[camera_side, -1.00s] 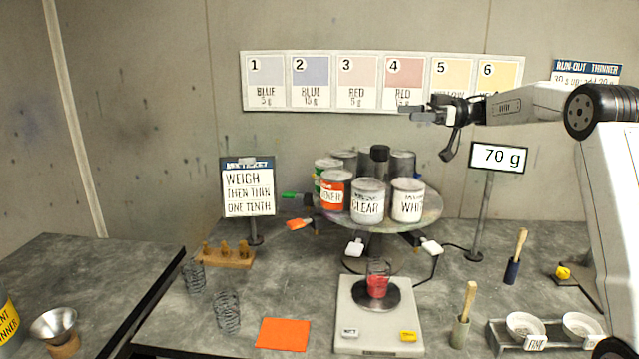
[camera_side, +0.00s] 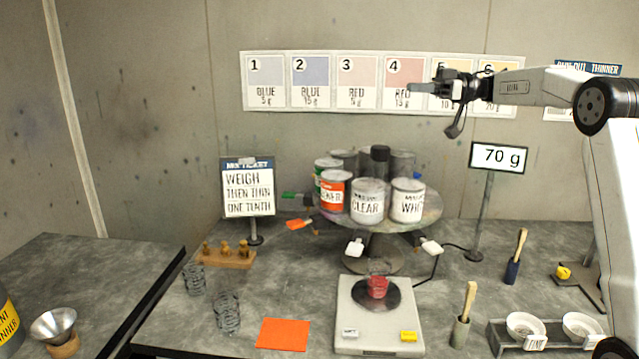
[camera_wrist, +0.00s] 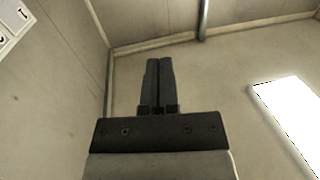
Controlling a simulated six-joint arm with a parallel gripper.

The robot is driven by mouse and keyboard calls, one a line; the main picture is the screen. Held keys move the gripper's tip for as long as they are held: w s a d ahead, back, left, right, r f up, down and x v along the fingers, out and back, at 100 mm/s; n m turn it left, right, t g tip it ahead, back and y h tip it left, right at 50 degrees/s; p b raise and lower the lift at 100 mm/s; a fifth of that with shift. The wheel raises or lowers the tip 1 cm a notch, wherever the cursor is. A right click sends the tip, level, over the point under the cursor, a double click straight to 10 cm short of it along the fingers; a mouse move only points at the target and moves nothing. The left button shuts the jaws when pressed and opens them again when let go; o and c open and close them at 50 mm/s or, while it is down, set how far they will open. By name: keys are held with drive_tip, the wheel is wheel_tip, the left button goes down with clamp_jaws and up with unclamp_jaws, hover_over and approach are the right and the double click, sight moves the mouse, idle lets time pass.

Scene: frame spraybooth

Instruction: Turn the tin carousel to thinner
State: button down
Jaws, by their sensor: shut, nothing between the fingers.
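The tin carousel (camera_side: 437,213) is a round grey turntable on a stand at the middle of the bench. Several tins stand around its dark centre post (camera_side: 380,158). The white tins reading CLEAR (camera_side: 367,202) and WHI... (camera_side: 407,201) face the camera, with an orange-and-white tin (camera_side: 335,192) left of them. A green-marked tin and grey tins behind are partly hidden. No tin in view reads thinner clearly. My gripper (camera_side: 415,88) is shut and empty, high above the carousel in front of the wall chart. The wrist view shows its fingers (camera_wrist: 159,82) together against bare wall.
A scale (camera_side: 348,330) with a cup of red liquid (camera_side: 378,287) stands in front of the carousel. A 70 g sign (camera_side: 498,158) stands at right, a mix ticket (camera_side: 248,190) at left. Coloured tabs (camera_side: 298,224) and white tabs surround the carousel.

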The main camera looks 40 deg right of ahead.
drive_tip(key=w+d+r+m+t+h, duration=0.2)
drive_tip(key=w+r+t+h, duration=0.2)
drive_tip(key=w+h, duration=0.4)
drive_tip(key=w+d+r+m+t+h, duration=0.2)
drive_tip(key=w+r+t+h, duration=0.3)
drive_tip(key=h, duration=0.6)
drive_tip(key=s+a+f+n+g, duration=0.4)
drive_tip(key=s+a+f+g, duration=0.1)
drive_tip(key=s+a+g, duration=0.55)
drive_tip(key=s+a+f+n+g, duration=0.3)
drive_tip(key=s+a+f+g, duration=0.1)
drive_tip(key=s+a+g, duration=0.6)
wheel_tip(320, 180, down, 22)
drive_tip(key=d, duration=0.1)
drive_tip(key=shift+s+d, duration=0.25)
drive_tip(key=shift+d, duration=0.05)
